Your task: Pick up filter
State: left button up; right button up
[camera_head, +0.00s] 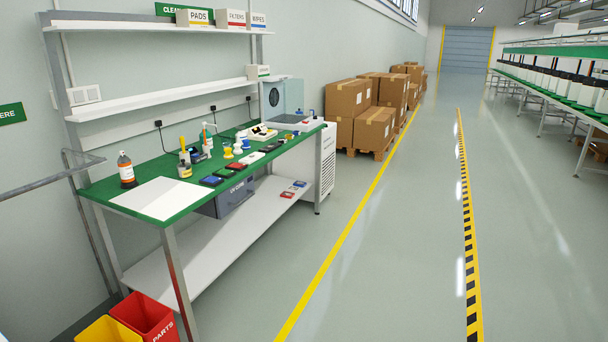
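A white box labelled FILTERS (232,19) stands on the top shelf, between a box labelled PADS (195,18) and one labelled WIPES (257,20). I cannot make out a single loose filter. Small items crowd the green bench top (105,186), including yellow and white round pieces (228,152) and flat dark, red and blue pieces (236,166); they are too small to name surely. Neither of my grippers is in view.
Red (147,315) and yellow (108,331) bins stand below. Cartons (372,130) are stacked beyond the bench. The floor right of the bench is clear.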

aim_at(291, 189)
jog(key=i, duration=2.4)
jog(key=i+l, duration=0.15)
jog(key=i, duration=0.55)
jog(key=i+l+u, duration=0.15)
jog(key=i, duration=0.55)
